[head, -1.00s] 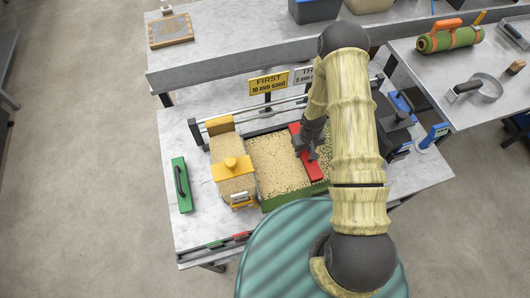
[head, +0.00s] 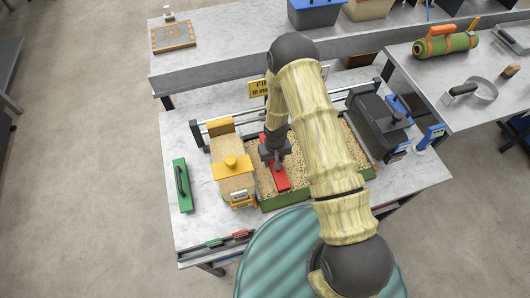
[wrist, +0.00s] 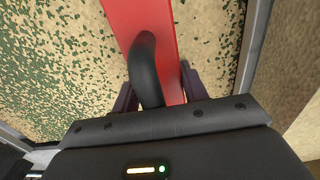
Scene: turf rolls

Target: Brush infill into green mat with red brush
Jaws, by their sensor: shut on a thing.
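The red brush (head: 279,178) is a long narrow bar with a black arched handle (wrist: 148,70). My gripper (head: 274,158) is shut on the brush's handle, its fingers on either side of it in the wrist view. The brush lies over the left part of the green mat, close to the yellow spreader. The mat (head: 319,192) shows a green front edge, and tan infill covers most of its top. In the wrist view, green specks show through the infill on both sides of the brush. My arm hides part of the mat's middle and right.
A yellow spreader (head: 232,170) filled with sand stands at the mat's left end. A green tool (head: 181,185) with a black handle lies further left. A dark spreader (head: 378,126) stands at the right end. A rail runs behind the mat, with a partly hidden yellow sign (head: 258,89).

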